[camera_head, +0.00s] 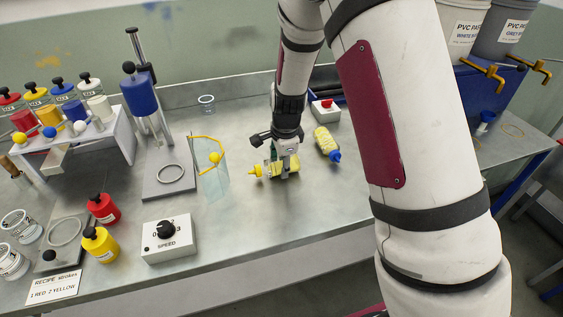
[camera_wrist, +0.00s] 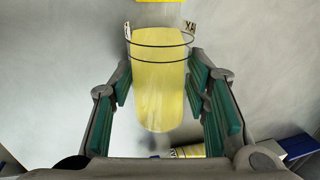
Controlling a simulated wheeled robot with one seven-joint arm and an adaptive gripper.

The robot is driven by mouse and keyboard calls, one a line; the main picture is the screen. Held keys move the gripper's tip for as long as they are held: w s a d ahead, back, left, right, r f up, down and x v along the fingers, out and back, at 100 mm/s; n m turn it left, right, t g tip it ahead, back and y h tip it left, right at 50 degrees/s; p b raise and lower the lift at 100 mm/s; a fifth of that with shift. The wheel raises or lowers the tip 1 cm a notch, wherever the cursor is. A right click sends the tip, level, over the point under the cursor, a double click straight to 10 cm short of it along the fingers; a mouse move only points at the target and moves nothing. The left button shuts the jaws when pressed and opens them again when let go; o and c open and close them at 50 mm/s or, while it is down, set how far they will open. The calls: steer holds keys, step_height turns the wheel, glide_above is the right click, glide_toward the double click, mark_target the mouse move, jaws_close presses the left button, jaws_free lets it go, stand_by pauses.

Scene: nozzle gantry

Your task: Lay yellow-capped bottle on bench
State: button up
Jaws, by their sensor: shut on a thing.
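The yellow-capped bottle (camera_head: 266,171) is a clear cylinder with yellow contents. It lies on its side in the head view, its yellow cap pointing left. My gripper (camera_head: 283,174) is over it from above and shut on it, hiding part of its body. In the wrist view the bottle body (camera_wrist: 158,85) is between the green finger pads of my gripper (camera_wrist: 163,105), with the yellow cap at the top edge. The bottle is at or just above the grey bench (camera_head: 325,192); I cannot tell whether it touches.
A blue-capped yellow bottle (camera_head: 326,142) lies just right of my gripper. A red-button box (camera_head: 325,111) stands behind it. A clear curved shield (camera_head: 212,176) with a yellow edge stands to the left. A speed box (camera_head: 168,239) is front left.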

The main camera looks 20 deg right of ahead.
steer(key=shift+f, duration=0.1)
steer(key=o, duration=1.2)
steer(key=v, duration=1.3)
steer(key=s+r+n+y, duration=0.1)
steer(key=s+r+n, duration=0.7)
steer(key=s+r, duration=0.35)
steer(key=s+d+r+n+t+h, duration=0.1)
steer(key=s+r+n+t, duration=0.1)
steer(key=s+n, duration=0.8)
steer(key=s, duration=0.7)
steer(key=shift+s+r+p, duration=0.3)
steer(key=shift+r+p, duration=0.05)
